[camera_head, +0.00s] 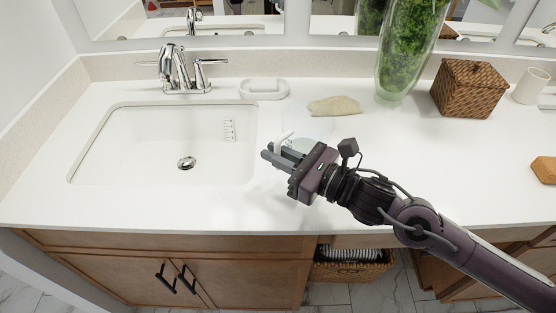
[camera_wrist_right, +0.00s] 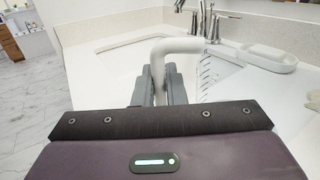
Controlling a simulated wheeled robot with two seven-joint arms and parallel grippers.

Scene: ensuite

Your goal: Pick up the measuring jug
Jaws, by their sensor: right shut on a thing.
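The measuring jug (camera_head: 230,130) is clear and hard to make out, with dark scale marks that show against the right part of the sink. Its pale handle (camera_head: 284,139) is at my right gripper (camera_head: 277,153). In the right wrist view the jug's scale marks (camera_wrist_right: 207,66) show behind the white curved handle (camera_wrist_right: 178,45), and the fingers of the right gripper (camera_wrist_right: 161,86) are closed on the handle's lower part. The jug's clear walls and base are hardly visible, so I cannot tell whether it touches the counter. My left gripper is not in view.
The sink basin (camera_head: 130,150) is left of the gripper, with a chrome faucet (camera_head: 175,72) behind. A white soap dish (camera_head: 264,89), beige sponge (camera_head: 335,106), green-filled glass vase (camera_head: 402,60) and wicker box (camera_head: 468,88) stand along the back. The front counter is clear.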

